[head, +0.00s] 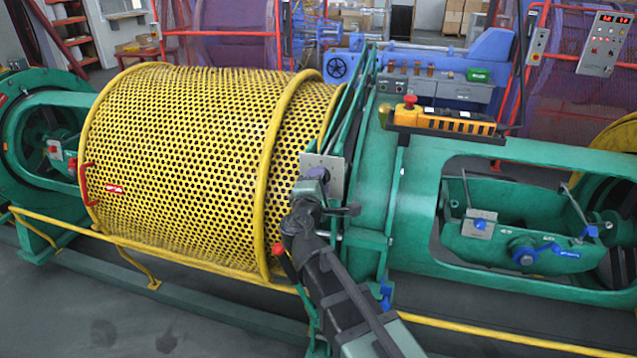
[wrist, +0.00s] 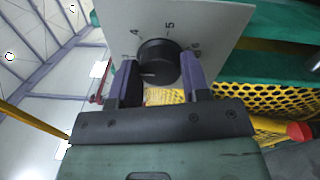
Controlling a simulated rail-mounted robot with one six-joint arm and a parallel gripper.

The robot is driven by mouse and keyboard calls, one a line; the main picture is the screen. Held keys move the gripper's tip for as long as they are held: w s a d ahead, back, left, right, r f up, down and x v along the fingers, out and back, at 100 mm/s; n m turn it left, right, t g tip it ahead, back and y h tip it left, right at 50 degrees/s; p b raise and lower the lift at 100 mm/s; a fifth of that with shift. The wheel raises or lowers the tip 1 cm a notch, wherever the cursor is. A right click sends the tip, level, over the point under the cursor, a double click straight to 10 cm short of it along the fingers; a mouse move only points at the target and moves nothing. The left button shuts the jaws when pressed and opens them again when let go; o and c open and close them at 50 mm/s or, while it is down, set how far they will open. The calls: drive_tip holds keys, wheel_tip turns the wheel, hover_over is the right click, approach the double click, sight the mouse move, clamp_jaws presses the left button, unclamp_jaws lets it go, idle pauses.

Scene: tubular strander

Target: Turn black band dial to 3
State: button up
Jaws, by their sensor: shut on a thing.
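The black band dial (wrist: 157,62) is a round black knob on a pale plate (wrist: 215,22) with the numbers 3, 4, 5 and 6 visible around it. A short light mark on the knob's lower left points left, a little below the 3; its exact setting is hard to read. My gripper (wrist: 160,72) is shut on the dial, one finger on each side. In the head view my gripper (head: 316,178) is against the plate (head: 323,162), and the dial is hidden behind it.
A yellow perforated drum guard (head: 190,160) is left of the plate. The green machine frame (head: 415,190) is on the right, with another small panel (head: 480,222). A yellow control box with a red button (head: 445,118) sits above right. A yellow rail (head: 500,336) runs along the front.

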idle(0.4)
drive_tip(key=o, duration=0.9)
drive_tip(key=v, duration=1.1)
drive_tip(key=shift+w, duration=0.1)
